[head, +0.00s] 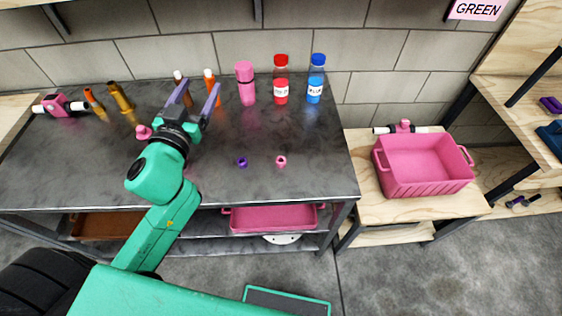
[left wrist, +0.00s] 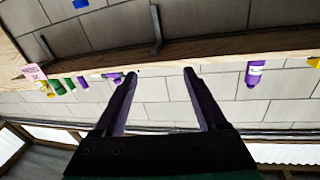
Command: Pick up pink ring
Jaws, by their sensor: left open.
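A small pink ring (head: 281,160) lies on the dark metal table (head: 310,185), right of the middle in the head view. A small purple ring (head: 242,162) lies to its left. My left gripper (head: 197,95) is raised over the left half of the table, left of the pink ring and well apart from it. Its two purple fingers are spread with nothing between them. In the left wrist view the open fingers (left wrist: 158,75) face the wall and a shelf, and the pink ring is not seen there. My right gripper is out of view.
A pink bottle (head: 246,84), a red bottle (head: 281,80) and a blue bottle (head: 315,80) stand along the back. Orange items (head: 120,98) and a pink-and-white part (head: 60,104) are at the left. A pink crate (head: 425,181) sits on the right bench. The table's front right is clear.

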